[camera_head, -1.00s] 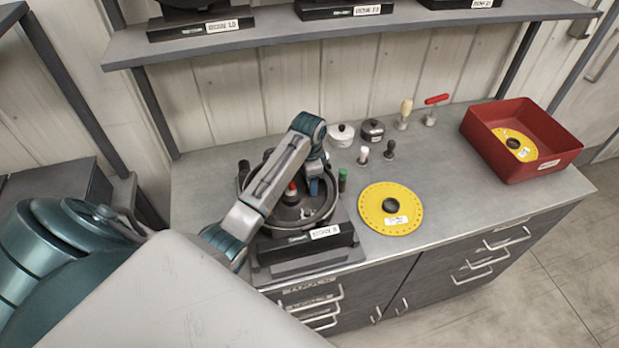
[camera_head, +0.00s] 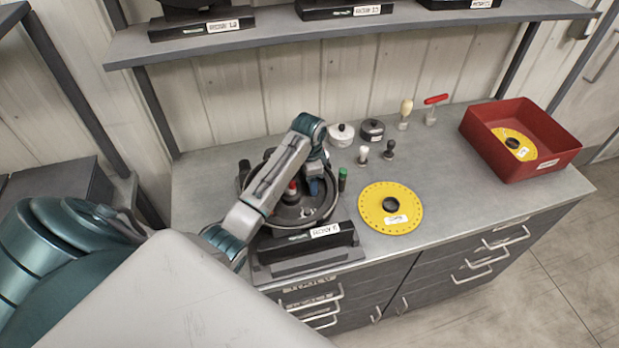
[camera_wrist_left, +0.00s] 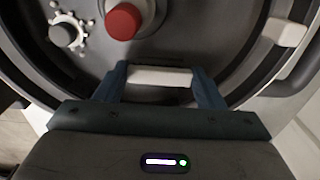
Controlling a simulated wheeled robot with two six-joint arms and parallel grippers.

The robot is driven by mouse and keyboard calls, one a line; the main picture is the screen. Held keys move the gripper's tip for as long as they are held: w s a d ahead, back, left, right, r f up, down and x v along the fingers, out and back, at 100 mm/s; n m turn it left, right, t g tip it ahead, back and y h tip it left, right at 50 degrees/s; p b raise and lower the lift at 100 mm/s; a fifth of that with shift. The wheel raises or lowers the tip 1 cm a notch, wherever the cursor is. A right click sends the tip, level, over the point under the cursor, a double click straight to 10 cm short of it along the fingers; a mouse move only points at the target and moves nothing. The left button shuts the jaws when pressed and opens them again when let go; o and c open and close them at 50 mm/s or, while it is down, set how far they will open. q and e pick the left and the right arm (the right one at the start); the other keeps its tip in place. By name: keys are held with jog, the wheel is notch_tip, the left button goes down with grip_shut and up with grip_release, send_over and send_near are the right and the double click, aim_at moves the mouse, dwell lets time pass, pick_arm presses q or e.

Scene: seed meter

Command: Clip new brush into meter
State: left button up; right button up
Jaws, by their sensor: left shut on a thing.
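The meter (camera_head: 297,215) is a round dark housing on a black labelled base at the front left of the bench, with a red knob (camera_head: 291,188) at its middle. The knob also shows in the left wrist view (camera_wrist_left: 122,21). My left gripper (camera_head: 317,186) is over the right part of the housing. In the left wrist view its blue fingers (camera_wrist_left: 160,80) are shut on a pale bar, likely the brush (camera_wrist_left: 160,76), just inside the curved rim. I cannot tell whether the bar touches the housing or is seated. My right gripper is not in view.
A yellow disc (camera_head: 391,208) lies on the bench to the right. A red bin (camera_head: 556,153) holds another yellow disc. Small pots, brushes and a red-handled tool stand at the back.

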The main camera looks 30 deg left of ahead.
pick_arm(q)
jog(key=shift+s+d+f, duration=0.1)
jog(key=shift+s+f, duration=0.15)
jog(key=shift+f, duration=0.15)
jog(key=shift+c, duration=0.4)
jog(key=o, duration=1.1)
jog(key=shift+r, duration=0.1)
jog(key=shift+d+r, duration=0.1)
jog(key=shift+r, duration=0.05)
jog(key=shift+w+a, duration=0.15)
jog(key=shift+a, duration=0.05)
jog(key=shift+r, duration=0.1)
jog(key=shift+w, duration=0.1)
jog(key=shift+c, duration=0.8)
jog(key=shift+a+r, duration=0.1)
